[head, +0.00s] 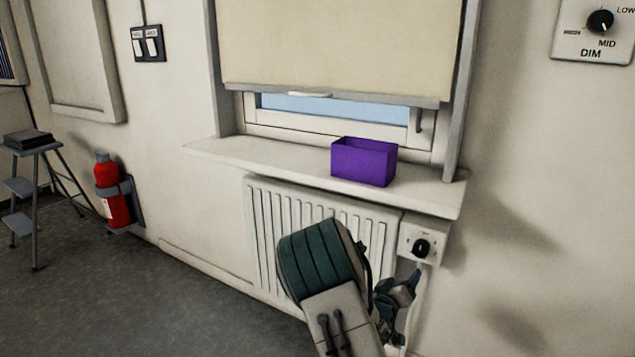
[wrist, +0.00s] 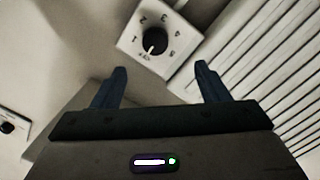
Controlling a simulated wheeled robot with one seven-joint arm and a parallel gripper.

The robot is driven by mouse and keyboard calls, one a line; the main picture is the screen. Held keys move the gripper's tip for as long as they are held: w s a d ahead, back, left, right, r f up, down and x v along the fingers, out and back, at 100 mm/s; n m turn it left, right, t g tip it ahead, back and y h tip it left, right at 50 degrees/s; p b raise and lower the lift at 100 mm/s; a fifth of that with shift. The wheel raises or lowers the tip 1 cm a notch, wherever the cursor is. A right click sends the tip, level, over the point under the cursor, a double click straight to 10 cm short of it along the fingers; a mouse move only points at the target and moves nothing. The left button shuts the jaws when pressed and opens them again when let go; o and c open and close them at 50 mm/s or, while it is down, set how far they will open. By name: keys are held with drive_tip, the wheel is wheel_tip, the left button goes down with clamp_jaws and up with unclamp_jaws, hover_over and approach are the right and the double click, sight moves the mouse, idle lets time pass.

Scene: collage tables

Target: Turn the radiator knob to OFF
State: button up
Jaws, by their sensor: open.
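The radiator knob (head: 422,248) is a round black dial on a white plate (head: 409,240) at the radiator's right end. In the wrist view the knob (wrist: 154,41) has a white pointer line. It points toward small blurred lettering at the plate's lower edge, away from most of the numerals. My gripper (head: 402,283) is below and left of the knob in the head view. In the wrist view my gripper (wrist: 160,69) is open and empty, with the knob ahead, just beyond and between its fingertips. No contact is visible.
The radiator (head: 262,215) stands under a windowsill (head: 270,160) that overhangs it. A purple box (head: 362,164) sits on the sill. A DIM dial (head: 600,22) is high on the right wall. A red extinguisher (head: 112,195) and step stool (head: 35,190) are at left.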

drive_tip(key=s+a+r+m+g+y+p, duration=0.1)
drive_tip(key=s+a+r+g+y+p, duration=0.15)
drive_tip(key=s+r+p, duration=0.35)
drive_tip(key=s+a+r+g+y+p, duration=0.1)
drive_tip(key=a+r+y+p, duration=0.25)
drive_tip(key=r, duration=0.35)
drive_tip(key=s+a+r+m+g+y+p, duration=0.1)
drive_tip(key=s+a+r+g+y+p, duration=0.1)
drive_tip(key=s+a+r+y+p, duration=0.35)
drive_tip(key=s+r+n+g+p, duration=0.1)
drive_tip(key=s+r+g+p, duration=0.4)
drive_tip(key=s+r, duration=1.3)
drive_tip(key=s+p, duration=0.3)
drive_tip(key=p, duration=0.1)
drive_tip(key=shift+s+a+h, duration=0.15)
drive_tip(key=shift+a+h, duration=0.15)
drive_tip(key=shift+h, duration=0.05)
